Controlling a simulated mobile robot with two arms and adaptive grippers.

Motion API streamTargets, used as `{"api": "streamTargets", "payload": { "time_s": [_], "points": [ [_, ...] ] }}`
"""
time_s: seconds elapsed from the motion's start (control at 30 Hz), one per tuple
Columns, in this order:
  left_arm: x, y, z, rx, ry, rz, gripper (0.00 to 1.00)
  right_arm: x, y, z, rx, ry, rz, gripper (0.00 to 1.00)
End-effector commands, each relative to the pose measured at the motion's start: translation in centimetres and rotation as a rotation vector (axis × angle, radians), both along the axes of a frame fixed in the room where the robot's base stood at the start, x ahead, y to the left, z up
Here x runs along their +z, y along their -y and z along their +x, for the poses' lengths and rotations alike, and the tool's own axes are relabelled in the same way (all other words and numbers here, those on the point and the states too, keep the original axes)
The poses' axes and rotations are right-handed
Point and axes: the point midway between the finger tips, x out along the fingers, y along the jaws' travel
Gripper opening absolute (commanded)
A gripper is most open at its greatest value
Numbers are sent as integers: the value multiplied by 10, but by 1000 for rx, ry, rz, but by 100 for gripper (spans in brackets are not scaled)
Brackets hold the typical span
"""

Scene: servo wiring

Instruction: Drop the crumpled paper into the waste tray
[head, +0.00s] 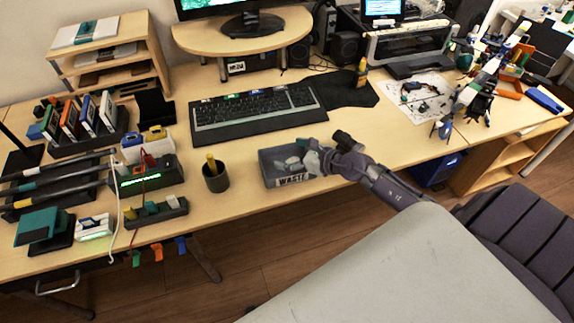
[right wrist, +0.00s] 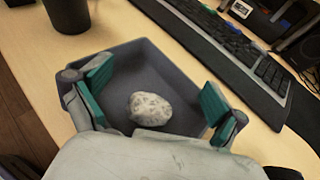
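The crumpled paper (right wrist: 150,109) is a pale grey-white ball. In the right wrist view it shows inside the grey waste tray (right wrist: 135,58), apart from both finger pads. I cannot tell exactly how it rests there. In the head view the waste tray (head: 270,178) has a "WASTE" label on its front, and pale lumps show inside it. My right gripper (right wrist: 152,98) is open, its green-padded fingers spread wide over the tray. In the head view my right gripper (head: 324,158) is at the tray's right side and partly hides it. My left gripper is not in view.
A dark cup (head: 215,177) stands just left of the tray. The keyboard (head: 258,114) lies behind it, with a black mat (head: 345,90) to its right. Racks and small devices crowd the left side. The desk's front edge is close to the tray.

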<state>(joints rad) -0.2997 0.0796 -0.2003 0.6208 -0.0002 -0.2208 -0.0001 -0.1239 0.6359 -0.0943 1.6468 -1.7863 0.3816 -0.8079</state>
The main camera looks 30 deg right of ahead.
Motion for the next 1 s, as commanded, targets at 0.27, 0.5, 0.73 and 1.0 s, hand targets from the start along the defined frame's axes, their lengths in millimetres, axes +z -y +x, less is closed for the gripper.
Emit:
{"api": "streamTargets", "payload": {
  "time_s": [0.27, 0.5, 0.73, 1.0],
  "points": [
    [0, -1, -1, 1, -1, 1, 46, 0, 0, -1, 0, 0, 0, 98],
    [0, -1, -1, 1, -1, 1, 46, 10, 11, -27, 2, -3, -4, 98],
    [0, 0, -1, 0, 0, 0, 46, 27, 28, -67, 0, -4, -3, 98],
    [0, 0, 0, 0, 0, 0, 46, 42, 40, -97, -1, -3, 1, 98]
  ]
}}
